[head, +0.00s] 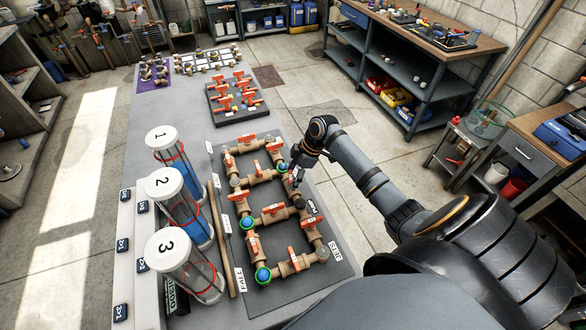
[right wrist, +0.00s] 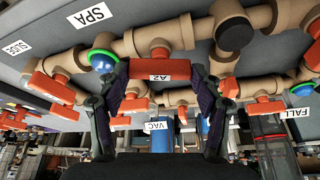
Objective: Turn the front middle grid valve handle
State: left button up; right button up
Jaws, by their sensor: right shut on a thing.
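A grid of tan pipes (head: 237,226) with several orange valve handles lies on a dark board on the long bench. My right gripper (head: 296,182) is at the grid's right side, close to a blue dome with a green ring (head: 282,167). In the right wrist view, the fingers of this gripper (right wrist: 154,103) are either side of a red-orange handle marked like "A2" (right wrist: 160,69) and are shut on it. The handle sits beside the green-ringed dome (right wrist: 103,61). In the head view the gripper mostly hides this handle. My left gripper is not in view.
Three clear numbered cylinders (head: 172,266) stand left of the grid. A smaller dark board with orange handles (head: 234,98) lies further back. Other handles and pipes are close around my right fingers. A side bench (head: 403,50) stands beyond open floor.

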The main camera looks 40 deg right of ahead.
jog(key=shift+w+n+g+b, duration=0.15)
jog(key=shift+n+g+b, duration=0.6)
jog(key=shift+n, duration=1.25)
jog(key=o, duration=1.2)
jog(key=shift+c, duration=0.2)
jog(key=v, duration=1.2)
jog(key=shift+d, duration=0.15)
